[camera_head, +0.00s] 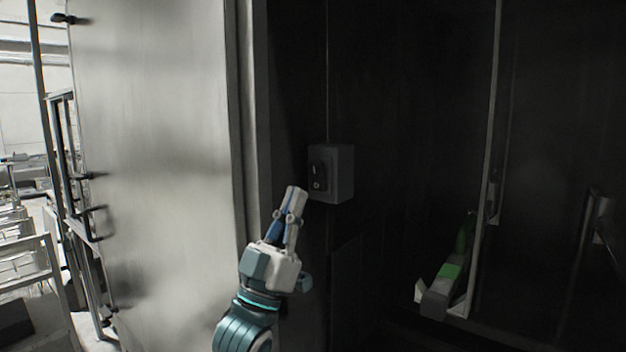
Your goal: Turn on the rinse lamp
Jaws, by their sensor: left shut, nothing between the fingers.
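A small grey switch box (338,172) is fixed to the dark inner wall, just right of the metal door frame. A dark rocker switch (320,168) with light marks sits on its left-hand face. My left gripper (293,198) comes up from below, fingers together and empty, pointing up. Its tips are just left of and slightly below the switch box in the picture. I cannot tell whether they touch it. No lamp is seen lit. My right gripper does not show clearly.
A large metal door panel (155,150) fills the left. The washer's interior on the right is dark, with an upright bar (493,110) and a green and white object (448,275) low down. Metal racks (25,250) stand at the far left.

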